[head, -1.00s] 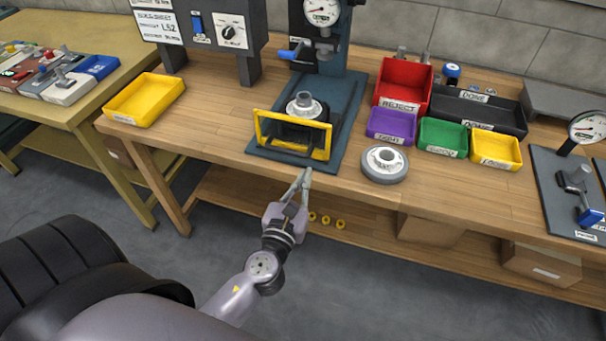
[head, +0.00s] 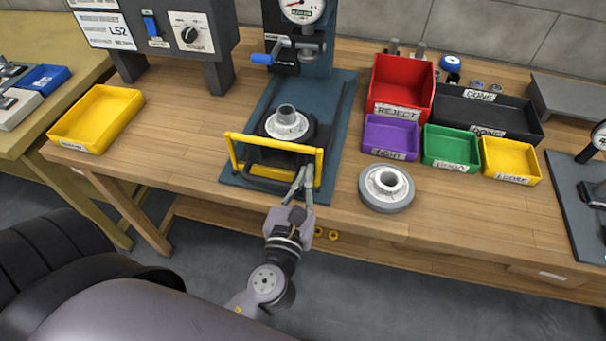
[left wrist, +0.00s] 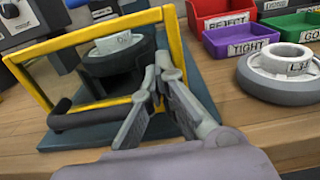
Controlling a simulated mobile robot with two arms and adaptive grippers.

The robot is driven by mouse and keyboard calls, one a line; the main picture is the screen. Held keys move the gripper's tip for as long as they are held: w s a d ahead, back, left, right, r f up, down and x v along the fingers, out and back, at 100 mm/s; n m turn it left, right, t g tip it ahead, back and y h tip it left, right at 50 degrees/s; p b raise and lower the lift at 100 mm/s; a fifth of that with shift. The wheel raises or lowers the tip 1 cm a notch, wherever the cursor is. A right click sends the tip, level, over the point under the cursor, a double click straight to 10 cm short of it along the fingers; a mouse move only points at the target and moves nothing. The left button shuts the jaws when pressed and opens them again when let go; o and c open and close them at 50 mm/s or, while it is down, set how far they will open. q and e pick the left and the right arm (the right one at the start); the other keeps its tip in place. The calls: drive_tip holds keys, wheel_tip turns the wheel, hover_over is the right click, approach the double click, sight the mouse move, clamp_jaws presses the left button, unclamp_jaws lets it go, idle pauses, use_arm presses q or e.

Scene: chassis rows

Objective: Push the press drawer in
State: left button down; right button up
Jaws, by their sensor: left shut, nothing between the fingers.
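The press drawer has a yellow frame (head: 232,149) with a dark bar handle (head: 262,184) low on its front. It stands at the front of the blue press base (head: 341,100), and a grey hub part (head: 287,122) sits in it. In the left wrist view the yellow frame (left wrist: 28,86) fills the left half, with the hub part (left wrist: 118,45) behind it. My left gripper (head: 302,172) is shut and empty at the right part of the drawer's front. Its fingers (left wrist: 155,85) overlap the frame; whether they touch it I cannot tell. My right gripper is out of view.
A grey ring part (head: 387,190) lies on the table right of the press. Purple (head: 390,137), green (head: 451,149) and yellow (head: 510,160) bins stand behind it, with a red reject bin (head: 401,86). A yellow tray (head: 96,118) is at left.

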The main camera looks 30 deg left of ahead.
use_arm(q)
drive_tip(key=shift+s+r, duration=0.1)
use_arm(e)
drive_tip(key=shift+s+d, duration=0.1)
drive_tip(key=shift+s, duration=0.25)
use_arm(q)
drive_tip(key=shift+w, duration=0.3)
drive_tip(key=p+x, duration=0.1)
drive_tip(key=x, duration=0.1)
drive_tip(key=p+x, duration=0.2)
drive_tip(key=x, duration=0.1)
drive_tip(key=p+x, duration=0.1)
drive_tip(key=x, duration=0.2)
drive_tip(key=shift+r, duration=0.3)
drive_tip(key=x, duration=0.4)
drive_tip(key=p+x, duration=0.1)
drive_tip(key=x, duration=0.6)
drive_tip(key=shift+w+f, duration=0.3)
drive_tip(key=shift+w, duration=0.1)
drive_tip(key=shift+r, duration=0.15)
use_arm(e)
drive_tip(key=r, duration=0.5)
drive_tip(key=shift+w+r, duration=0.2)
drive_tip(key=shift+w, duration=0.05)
use_arm(q)
drive_tip(key=shift+w+a+r, duration=0.1)
drive_tip(key=shift+w+r, duration=0.05)
drive_tip(key=shift+r, duration=0.05)
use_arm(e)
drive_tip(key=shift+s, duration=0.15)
